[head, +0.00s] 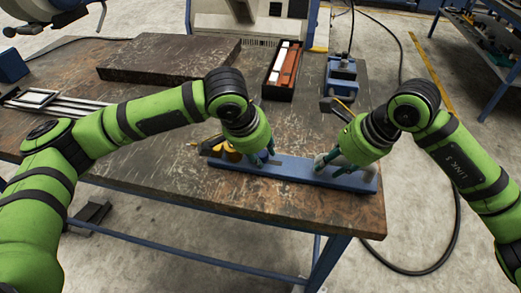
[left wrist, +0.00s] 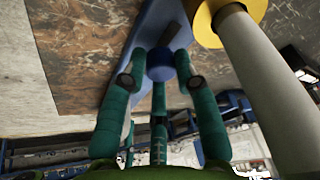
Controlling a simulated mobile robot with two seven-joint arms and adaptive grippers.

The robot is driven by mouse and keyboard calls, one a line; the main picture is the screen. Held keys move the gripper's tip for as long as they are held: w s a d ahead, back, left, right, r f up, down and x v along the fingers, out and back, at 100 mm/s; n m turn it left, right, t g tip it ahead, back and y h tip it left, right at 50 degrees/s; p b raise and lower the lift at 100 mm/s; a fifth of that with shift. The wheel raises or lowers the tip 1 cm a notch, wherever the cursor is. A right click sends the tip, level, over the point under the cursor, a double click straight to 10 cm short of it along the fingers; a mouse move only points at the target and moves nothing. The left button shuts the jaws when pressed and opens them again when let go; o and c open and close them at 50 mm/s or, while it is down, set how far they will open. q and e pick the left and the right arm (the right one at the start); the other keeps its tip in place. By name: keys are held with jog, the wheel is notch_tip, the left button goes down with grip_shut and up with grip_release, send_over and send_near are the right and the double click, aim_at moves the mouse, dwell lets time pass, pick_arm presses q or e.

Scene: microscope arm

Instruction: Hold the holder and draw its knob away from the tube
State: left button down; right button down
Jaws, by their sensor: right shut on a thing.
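The holder (head: 290,172), a long blue bar, lies near the front right edge of the worktable, and part of it shows in the left wrist view (left wrist: 150,22). My right gripper (head: 325,166) is shut on the bar's right part. The round blue knob (left wrist: 160,66) sits between the teal fingers of my left gripper (left wrist: 160,62), which are spread around it; whether they touch it is unclear. The pale grey tube (left wrist: 262,85) with a yellow collar (left wrist: 205,25) stands beside the knob. In the head view, my left gripper (head: 258,158) hides most of the yellow part (head: 231,153).
The brown worktable (head: 150,150) carries a dark slab (head: 165,60), a tray with red and white bars (head: 283,68) and a blue device (head: 341,75) behind the grippers. A metal rail lies at the left. Bare tabletop is free left of the holder.

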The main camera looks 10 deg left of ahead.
aim_at(280, 162)
pick_arm(q)
jog(key=shift+d+r, duration=0.1)
jog(key=shift+d, duration=1.7)
pick_arm(e)
jog(key=shift+s+a, duration=0.1)
pick_arm(q)
jog(key=c, duration=1)
grip_release()
pick_arm(e)
jog(key=shift+a, duration=0.1)
pick_arm(q)
jog(key=shift+a, duration=0.1)
jog(key=shift+r, duration=0.1)
pick_arm(e)
jog(key=shift+r, duration=0.1)
pick_arm(q)
jog(key=shift+s+r, duration=0.15)
jog(key=shift+r, duration=0.2)
jog(key=v, duration=1.1)
jog(key=shift+s+a, duration=0.1)
pick_arm(e)
jog(key=c, duration=0.8)
grip_release()
